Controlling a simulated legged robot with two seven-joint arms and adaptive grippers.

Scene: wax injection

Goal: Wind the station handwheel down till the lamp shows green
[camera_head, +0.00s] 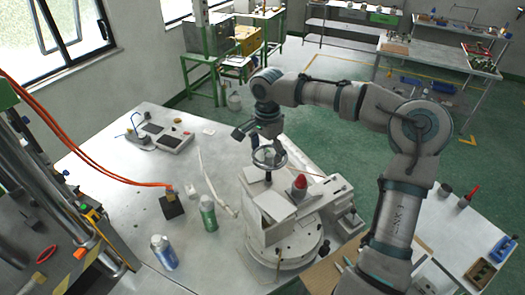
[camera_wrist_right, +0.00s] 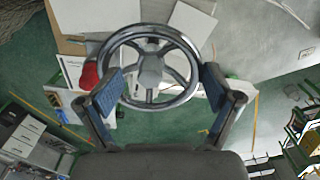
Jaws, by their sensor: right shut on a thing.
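The handwheel (camera_head: 268,158) is a shiny metal ring with spokes, standing on the pale machine station (camera_head: 285,240). In the right wrist view the handwheel (camera_wrist_right: 150,68) lies between the blue-padded fingers of my right gripper (camera_wrist_right: 161,88), with one finger against each side of the rim. My right gripper (camera_head: 262,137) reaches the wheel from above and behind in the head view and is shut on it. A red dome (camera_head: 300,183), which looks like the lamp, stands beside the wheel and shows red; its edge also shows in the right wrist view (camera_wrist_right: 89,76). My left gripper is not in view.
A green bottle (camera_head: 208,213) and a blue-and-white can (camera_head: 163,252) stand left of the station on the white table (camera_head: 110,165). A dark block (camera_head: 172,206) with orange hoses lies behind them. A control box (camera_head: 172,141) sits at the table's far side.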

